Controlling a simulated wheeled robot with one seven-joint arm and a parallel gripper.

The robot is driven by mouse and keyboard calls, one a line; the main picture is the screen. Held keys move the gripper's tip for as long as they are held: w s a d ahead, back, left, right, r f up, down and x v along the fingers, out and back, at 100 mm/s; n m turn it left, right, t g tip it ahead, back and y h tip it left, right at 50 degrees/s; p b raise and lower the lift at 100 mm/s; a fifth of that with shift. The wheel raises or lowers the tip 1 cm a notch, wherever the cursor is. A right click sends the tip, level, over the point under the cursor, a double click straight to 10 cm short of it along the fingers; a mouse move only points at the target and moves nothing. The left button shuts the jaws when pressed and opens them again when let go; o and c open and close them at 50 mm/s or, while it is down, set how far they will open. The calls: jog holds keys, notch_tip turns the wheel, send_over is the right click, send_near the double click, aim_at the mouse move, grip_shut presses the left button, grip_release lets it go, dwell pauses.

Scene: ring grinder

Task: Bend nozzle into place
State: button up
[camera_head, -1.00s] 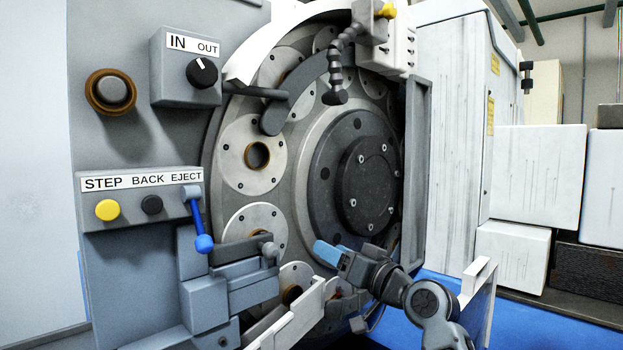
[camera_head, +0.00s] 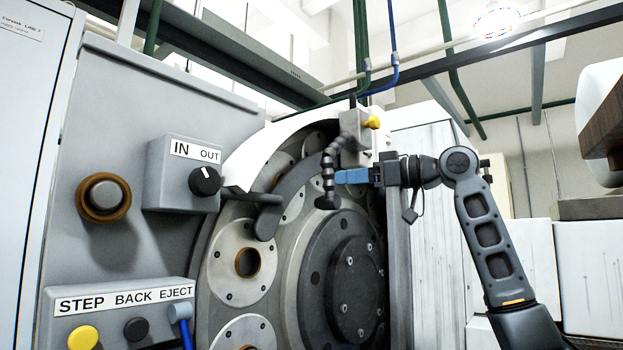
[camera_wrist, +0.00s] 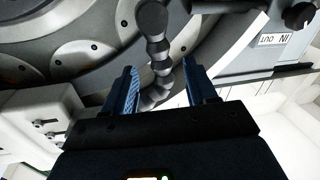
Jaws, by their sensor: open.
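The nozzle (camera_head: 328,175) is a dark segmented hose that hangs from a grey block with a yellow knob at the top of the grinder. Its lower end bends to the left in the head view. My gripper (camera_head: 345,177) has blue fingers and reaches in from the right at the nozzle's height. In the wrist view the nozzle (camera_wrist: 156,50) runs down between the two open fingers of my gripper (camera_wrist: 157,88). The fingers stand on either side of it, with a visible gap.
The ring grinder's wheel (camera_head: 345,270) with round discs lies behind the nozzle. A dark curved arm (camera_head: 268,205) is just left of the nozzle. The IN/OUT switch box (camera_head: 182,175) and the STEP/BACK/EJECT panel (camera_head: 120,315) are farther left. White cabinets stand at right.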

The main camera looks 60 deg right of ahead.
aim_at(323, 178)
jog(key=shift+w+a+r+p, duration=0.1)
jog(key=shift+w+a+p, duration=0.15)
jog(key=shift+w, duration=1)
jog(key=shift+w+a+r+p, duration=0.1)
jog(key=shift+w+p, duration=0.3)
jog(key=shift+w, duration=0.9)
jog(key=shift+w+a+p, duration=0.2)
jog(key=shift+w+p, duration=0.1)
jog(key=shift+w, duration=0.95)
grip_shut()
